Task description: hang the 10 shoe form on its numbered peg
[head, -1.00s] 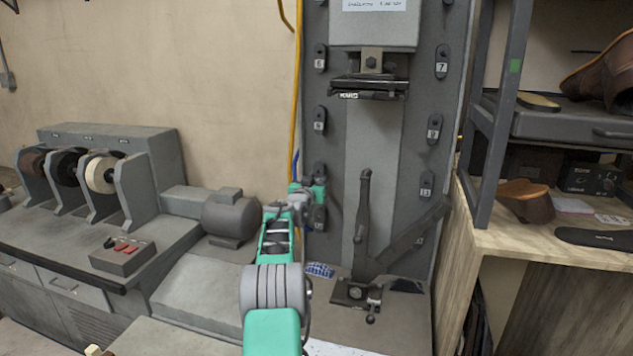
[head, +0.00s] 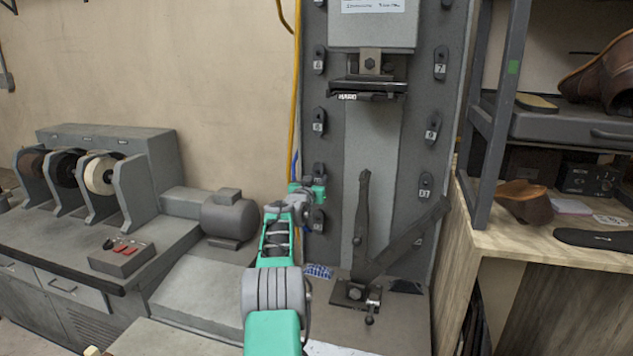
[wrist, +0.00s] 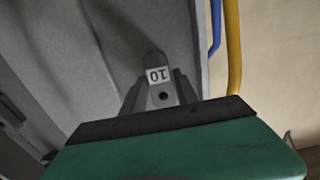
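My gripper (head: 314,192) is at the left edge of the grey machine panel, beside the left column of numbered peg plates. In the wrist view a dark plate with an upside-down white 10 label (wrist: 158,75) is straight ahead, with a dark round spot below the number. Grey pieces flank this plate, and a green block with a black edge (wrist: 170,150) fills the foreground; it looks like my gripper's housing. My fingertips are not clear enough to tell open from shut. I cannot make out a separate shoe form in my gripper.
Other numbered plates line the panel, such as 7 (head: 441,63) and 9 (head: 432,130). A dark lever arm (head: 362,215) stands right of my gripper. A yellow conduit (head: 297,90) runs along the panel's left edge. A grey motor (head: 230,217) sits to the left.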

